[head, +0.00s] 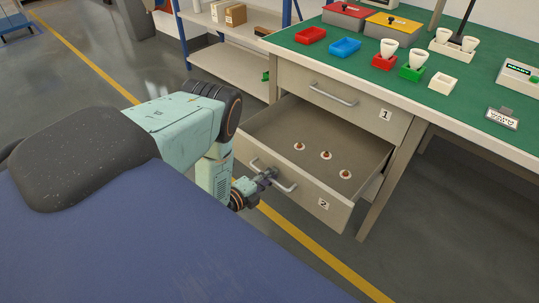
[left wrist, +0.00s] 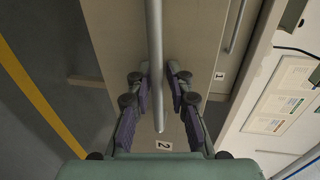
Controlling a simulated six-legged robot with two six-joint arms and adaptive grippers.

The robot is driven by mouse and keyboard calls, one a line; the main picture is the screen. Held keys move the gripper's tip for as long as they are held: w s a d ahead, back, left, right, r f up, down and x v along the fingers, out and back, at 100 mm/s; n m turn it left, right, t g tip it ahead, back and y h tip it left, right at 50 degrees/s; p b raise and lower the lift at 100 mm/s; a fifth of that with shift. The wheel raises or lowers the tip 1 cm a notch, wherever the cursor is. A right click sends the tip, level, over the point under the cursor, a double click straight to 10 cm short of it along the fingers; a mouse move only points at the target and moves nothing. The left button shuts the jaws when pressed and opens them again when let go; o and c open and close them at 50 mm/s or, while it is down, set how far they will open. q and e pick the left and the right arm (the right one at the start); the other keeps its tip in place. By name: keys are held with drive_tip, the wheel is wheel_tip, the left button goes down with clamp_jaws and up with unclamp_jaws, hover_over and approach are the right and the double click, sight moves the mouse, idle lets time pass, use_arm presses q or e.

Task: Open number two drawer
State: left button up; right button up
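The number two drawer (head: 335,205) is pulled well out from under the bench in the head view; its label reads 2. Its metal bar handle (head: 287,187) is on the drawer front and also shows in the left wrist view (left wrist: 156,50). My left gripper (head: 270,174) is at the handle. In the left wrist view my left gripper's fingers (left wrist: 158,78) stand on both sides of the bar, with a narrow gap visible on each side. Several small round pieces, white with brown tops (head: 326,155), stand inside the drawer. My right gripper is not in view.
The number one drawer (head: 345,108) above is shut. The green bench top (head: 455,118) holds red and blue trays, white cups on coloured blocks and a meter (head: 520,76). A shelf unit (head: 225,62) stands behind. The floor right of the drawer is clear.

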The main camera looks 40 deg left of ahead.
use_arm(q)
drive_tip(key=shift+s, duration=0.15)
drive_tip(key=shift+s, duration=0.3)
drive_tip(key=v, duration=1.1)
drive_tip(key=shift+s+r, duration=0.1)
